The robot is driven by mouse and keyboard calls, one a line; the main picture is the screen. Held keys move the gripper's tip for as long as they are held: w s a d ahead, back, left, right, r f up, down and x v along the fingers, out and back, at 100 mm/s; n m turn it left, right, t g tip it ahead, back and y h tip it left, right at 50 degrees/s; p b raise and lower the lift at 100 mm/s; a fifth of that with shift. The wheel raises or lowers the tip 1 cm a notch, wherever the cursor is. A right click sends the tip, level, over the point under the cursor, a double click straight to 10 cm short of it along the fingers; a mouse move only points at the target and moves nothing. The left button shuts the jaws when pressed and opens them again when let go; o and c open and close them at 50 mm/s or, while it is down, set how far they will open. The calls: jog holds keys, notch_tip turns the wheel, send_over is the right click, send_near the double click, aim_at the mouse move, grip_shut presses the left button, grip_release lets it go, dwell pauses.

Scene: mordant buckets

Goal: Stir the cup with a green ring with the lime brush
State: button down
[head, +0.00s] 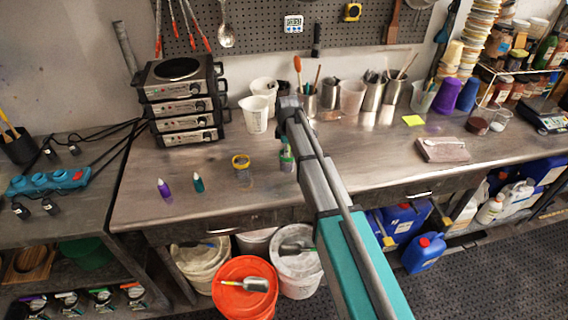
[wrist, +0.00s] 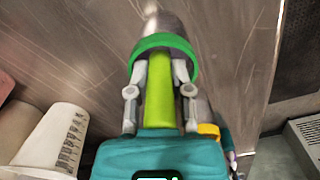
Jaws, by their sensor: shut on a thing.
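My gripper (wrist: 158,90) is shut on the lime brush (wrist: 160,92), with a grey finger on each side of its handle. The cup with a green ring (wrist: 165,41) is right at the fingertips in the wrist view, its grey body showing beyond the ring. The brush's far end overlaps the ring's opening; its tip is hidden, and I cannot tell how deep it is. In the head view, the green-ringed cup (head: 287,166) stands on the bench, partly hidden by my arm and gripper (head: 287,150).
A yellow-ringed cup (head: 240,162) stands just left. Purple (head: 163,188) and teal (head: 198,182) small items stand further left. A white beaker (head: 254,115) and several metal pots (head: 373,96) stand behind. The front bench top is mostly clear.

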dwell(0.3)
jog(key=shift+w+a, duration=0.45)
jog(key=shift+a, duration=0.1)
jog(key=shift+s+a, duration=0.2)
jog(key=shift+a, duration=0.35)
jog(key=shift+s, duration=0.1)
jog(key=shift+s+a, duration=0.15)
jog(key=shift+s, duration=0.4)
